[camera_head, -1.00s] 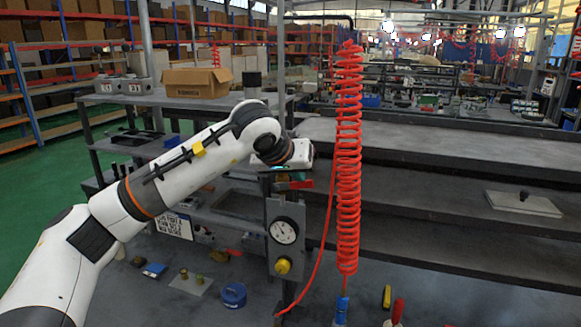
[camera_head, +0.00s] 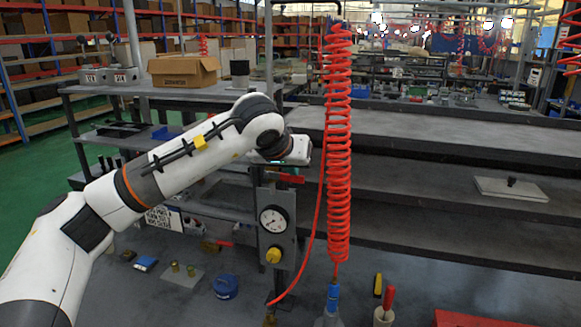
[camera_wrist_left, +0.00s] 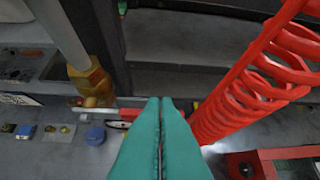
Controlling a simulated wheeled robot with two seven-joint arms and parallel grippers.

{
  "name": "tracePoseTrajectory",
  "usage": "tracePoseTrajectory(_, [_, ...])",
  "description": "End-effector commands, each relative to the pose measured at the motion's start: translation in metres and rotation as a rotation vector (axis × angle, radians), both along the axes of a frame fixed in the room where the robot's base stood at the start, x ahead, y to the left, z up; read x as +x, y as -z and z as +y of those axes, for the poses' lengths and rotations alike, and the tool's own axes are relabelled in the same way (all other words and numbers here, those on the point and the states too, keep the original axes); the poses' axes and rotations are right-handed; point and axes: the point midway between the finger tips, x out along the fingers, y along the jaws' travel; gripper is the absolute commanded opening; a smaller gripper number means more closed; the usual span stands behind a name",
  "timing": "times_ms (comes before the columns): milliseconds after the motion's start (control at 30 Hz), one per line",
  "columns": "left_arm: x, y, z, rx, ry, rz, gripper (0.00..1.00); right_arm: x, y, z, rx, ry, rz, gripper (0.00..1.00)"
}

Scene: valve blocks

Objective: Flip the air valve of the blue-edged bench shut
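The air valve shows in the left wrist view as a brass fitting (camera_wrist_left: 90,80) on a grey pipe, with a red lever (camera_wrist_left: 130,113) just left of my fingertips. In the head view the red lever (camera_head: 291,179) sticks out to the right above the gauge panel (camera_head: 275,240). My left gripper (camera_wrist_left: 162,102) has two teal fingers pressed together with nothing between them. In the head view its white body (camera_head: 298,152) is just above the lever, and its fingertips are mostly hidden. I cannot tell whether they touch the lever. No blue bench edge is clearly visible. My right gripper is not in view.
A coiled red hose (camera_head: 338,140) hangs close to the right of my left gripper. The panel carries a round gauge (camera_head: 273,219) and a yellow knob (camera_head: 273,255). A blue tin (camera_head: 226,287) and small parts lie on the bench top. Dark shelves (camera_head: 430,165) stand behind.

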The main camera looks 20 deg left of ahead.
Motion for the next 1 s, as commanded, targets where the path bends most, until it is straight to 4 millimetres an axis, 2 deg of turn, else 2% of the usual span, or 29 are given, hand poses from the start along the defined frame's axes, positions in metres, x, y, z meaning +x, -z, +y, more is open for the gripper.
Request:
tracePoseTrajectory(167, [-0.003,-0.002,-0.001,-0.001,0.002,-0.001,0.0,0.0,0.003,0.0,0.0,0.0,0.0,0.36])
tracePoseTrajectory(267, [-0.011,-0.01,0.0,-0.001,0.001,-0.004,0.0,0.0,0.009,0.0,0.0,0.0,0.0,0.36])
tracePoseTrajectory(500, [-0.047,-0.044,0.001,-0.001,0.001,-0.007,0.0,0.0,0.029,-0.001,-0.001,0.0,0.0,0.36])
tracePoseTrajectory(700, [-0.073,-0.071,0.002,0.0,0.0,-0.004,0.0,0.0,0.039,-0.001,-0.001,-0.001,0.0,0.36])
tracePoseTrajectory(1000, [-0.086,-0.085,0.003,-0.001,0.001,-0.001,0.0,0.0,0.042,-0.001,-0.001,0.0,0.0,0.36])
